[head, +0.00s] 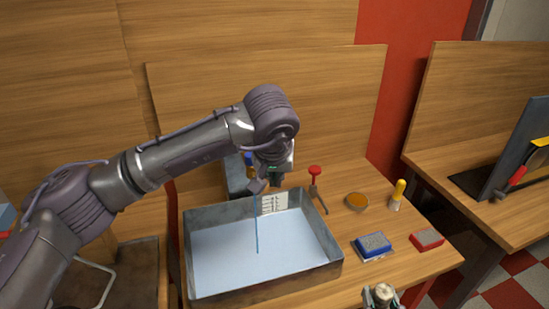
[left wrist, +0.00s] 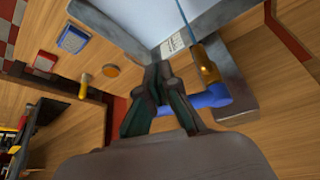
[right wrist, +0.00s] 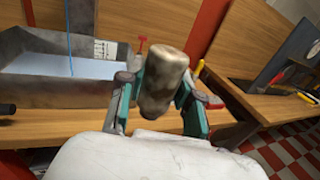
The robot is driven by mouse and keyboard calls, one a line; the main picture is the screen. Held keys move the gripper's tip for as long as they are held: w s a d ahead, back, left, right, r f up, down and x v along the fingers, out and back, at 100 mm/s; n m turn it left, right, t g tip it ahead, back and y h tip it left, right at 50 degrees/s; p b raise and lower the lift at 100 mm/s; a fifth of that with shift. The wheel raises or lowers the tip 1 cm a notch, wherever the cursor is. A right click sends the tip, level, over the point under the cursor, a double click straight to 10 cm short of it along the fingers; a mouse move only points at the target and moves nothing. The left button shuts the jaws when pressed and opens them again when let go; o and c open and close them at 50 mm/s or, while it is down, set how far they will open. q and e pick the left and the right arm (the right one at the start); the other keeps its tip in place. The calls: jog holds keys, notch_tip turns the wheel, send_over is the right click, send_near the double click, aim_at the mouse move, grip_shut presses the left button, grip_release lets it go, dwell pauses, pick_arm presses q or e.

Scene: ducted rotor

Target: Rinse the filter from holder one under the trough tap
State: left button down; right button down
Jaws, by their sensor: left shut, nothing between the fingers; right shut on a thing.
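The metal trough (head: 193,262) stands on the wooden bench, with a pale blue bottom. A thin blue stream (head: 257,225) falls into it from the tap. In the left wrist view the tap shows a blue pipe (left wrist: 208,97) and an orange-yellow part (left wrist: 205,66). My left gripper (head: 268,180) is shut and empty, close to the tap at the trough's back edge; it also shows in the left wrist view (left wrist: 158,72). My right gripper (right wrist: 160,92) is shut on the filter (right wrist: 164,75), a grimy brown-grey cylinder, in front of the bench and outside the trough. Holder one cannot be made out.
Right of the trough are a red-topped tool (head: 314,178), an orange dish (head: 357,201), a yellow-topped bottle (head: 397,193), a blue pad (head: 373,245) and a red-edged block (head: 427,239). A wooden panel (head: 330,95) rises behind. A second bench (head: 500,215) stands at right.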

pick_arm(q)
jog(key=shift+w+d+r+p, duration=0.1)
jog(key=shift+w+r+p, duration=0.25)
jog(key=shift+w, duration=0.45)
jog(key=shift+w+d+r+p, duration=0.1)
jog(key=shift+w+r+p, duration=0.2)
jog(key=shift+w, duration=0.5)
jog(key=shift+w+d+r+n+y+b, duration=0.15)
jog(key=shift+w+n+b, duration=0.1)
jog(key=shift+w+n, duration=0.15)
jog(key=shift+w+d+n+y+b, duration=0.1)
jog(key=shift+w+n+y+b, duration=0.1)
jog(key=shift+w+n, duration=0.15)
jog(key=shift+s, duration=0.15)
